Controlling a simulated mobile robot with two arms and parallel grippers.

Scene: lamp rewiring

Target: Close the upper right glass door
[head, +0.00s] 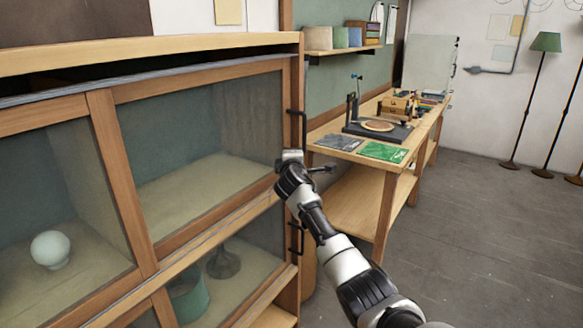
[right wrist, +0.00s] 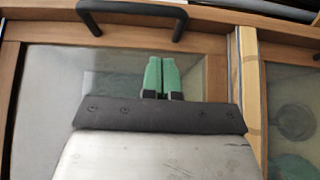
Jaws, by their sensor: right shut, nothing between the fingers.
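The upper right glass door (head: 200,135) of the wooden cabinet has a wood frame and a clear pane. In the head view it looks in line with the cabinet front; a small gap cannot be ruled out. Its black bar handle (head: 301,125) is at the right edge and also shows at the top of the right wrist view (right wrist: 132,10). My right gripper (head: 289,157) is at the door's right edge, below the handle. Its green fingertips (right wrist: 162,75) are together and empty in front of the pane. Contact with the door cannot be told. My left gripper is out of view.
A white globe (head: 50,250) stands behind the upper left glass. A teal shade (head: 188,300) and a dark lamp base (head: 223,262) are in the lower section. A workbench (head: 336,148) with mats and tools stands right of the cabinet.

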